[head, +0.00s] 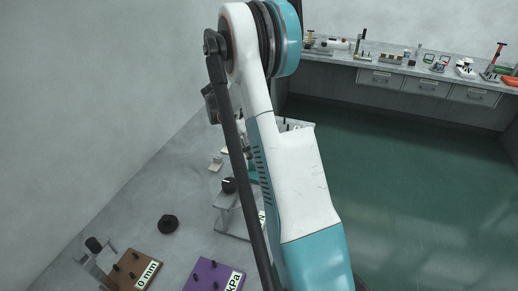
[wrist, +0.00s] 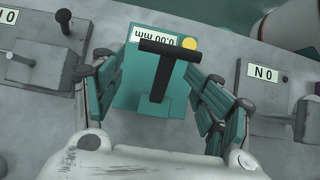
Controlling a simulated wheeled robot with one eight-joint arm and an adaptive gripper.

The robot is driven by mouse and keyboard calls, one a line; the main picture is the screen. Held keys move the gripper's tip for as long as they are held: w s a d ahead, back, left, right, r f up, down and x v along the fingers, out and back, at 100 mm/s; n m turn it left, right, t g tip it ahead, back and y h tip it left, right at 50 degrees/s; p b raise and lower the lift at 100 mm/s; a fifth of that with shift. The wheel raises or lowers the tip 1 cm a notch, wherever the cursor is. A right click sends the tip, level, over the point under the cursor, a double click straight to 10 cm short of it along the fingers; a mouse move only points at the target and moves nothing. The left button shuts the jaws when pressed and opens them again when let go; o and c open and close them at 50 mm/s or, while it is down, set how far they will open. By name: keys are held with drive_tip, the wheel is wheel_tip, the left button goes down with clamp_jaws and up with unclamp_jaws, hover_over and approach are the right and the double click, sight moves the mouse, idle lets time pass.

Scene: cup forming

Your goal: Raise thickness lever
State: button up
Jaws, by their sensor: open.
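The thickness lever (wrist: 160,75) is a black T-shaped handle on a teal box (wrist: 125,98) in the middle of the wrist view. A white label reading 0.00 mm (wrist: 142,33), upside down, is behind its crossbar. My gripper (wrist: 152,70) is open, with one teal-padded finger on each side of the lever. The lever's stem stands between the fingers with gaps on both sides, and I see no contact. In the head view my arm covers the middle, so the lever and my fingertips cannot be made out there.
A yellow knob (wrist: 189,43) is just right of the label. A grey lever unit (wrist: 35,62) stands at left, and another unit with an N 0 label (wrist: 263,73) at right. The head view shows a brown block (head: 131,271), a purple block (head: 208,276) and a far bench (head: 345,57).

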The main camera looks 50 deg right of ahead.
drive_tip(key=shift+s+r, duration=0.15)
drive_tip(key=shift+r, duration=0.1)
drive_tip(key=v, duration=1.1)
drive_tip(key=shift+w+r, duration=0.15)
drive_tip(key=shift+w, duration=0.3)
